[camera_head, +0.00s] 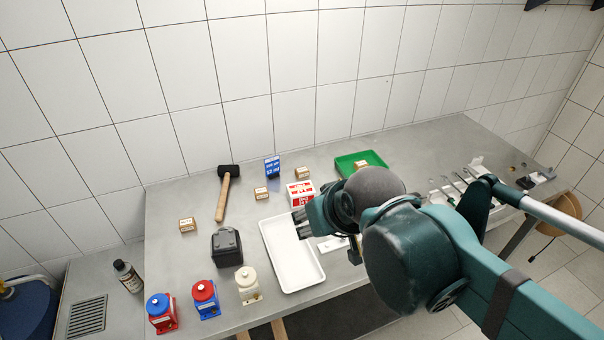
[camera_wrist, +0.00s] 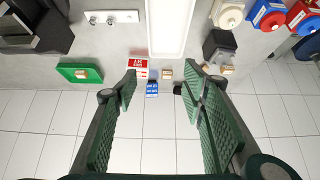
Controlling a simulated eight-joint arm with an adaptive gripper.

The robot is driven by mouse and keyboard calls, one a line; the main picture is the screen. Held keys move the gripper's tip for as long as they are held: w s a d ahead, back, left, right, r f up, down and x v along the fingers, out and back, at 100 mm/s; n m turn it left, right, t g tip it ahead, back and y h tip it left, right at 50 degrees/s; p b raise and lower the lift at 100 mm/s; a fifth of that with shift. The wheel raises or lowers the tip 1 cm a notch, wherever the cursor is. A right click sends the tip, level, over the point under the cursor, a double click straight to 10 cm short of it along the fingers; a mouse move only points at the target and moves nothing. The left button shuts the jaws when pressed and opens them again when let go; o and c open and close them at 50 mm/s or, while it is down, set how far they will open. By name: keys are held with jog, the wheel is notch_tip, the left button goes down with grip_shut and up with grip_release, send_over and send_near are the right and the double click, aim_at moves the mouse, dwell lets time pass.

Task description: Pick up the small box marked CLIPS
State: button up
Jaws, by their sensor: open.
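Several small brown boxes look alike, and their print is too small for me to tell which is marked CLIPS. In the head view one stands at the left (camera_head: 188,225), one near the middle (camera_head: 261,193), one at the back (camera_head: 302,173) and one in the green tray (camera_head: 360,165). In the wrist view one small box (camera_wrist: 167,74) shows between the fingers, and another (camera_wrist: 228,69) is beyond the right finger. My gripper (camera_head: 301,222) is open and empty, above the table near the white tray. It also shows in the wrist view (camera_wrist: 160,84).
A white tray (camera_head: 273,231), a red-and-white box (camera_head: 300,188), a blue box (camera_head: 272,168) and a mallet (camera_head: 223,200) are close by. The green tray (camera_head: 345,163) stands behind. A black block (camera_head: 227,248) and several pumps (camera_head: 205,298) occupy the front left.

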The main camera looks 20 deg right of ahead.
dwell(0.3)
jog(key=w, duration=0.2)
jog(key=n+g+h, duration=0.5)
jog(key=n+g, duration=0.2)
jog(key=n, duration=1.1)
send_over(298, 170)
jog(key=a, duration=0.1)
notch_tip(298, 170, down, 20)
jog(key=shift+f+b, duration=0.1)
jog(key=shift+b, duration=0.3)
jog(key=shift+f+y, duration=0.15)
jog(key=shift+y, duration=0.15)
jog(key=shift+x, duration=1.15)
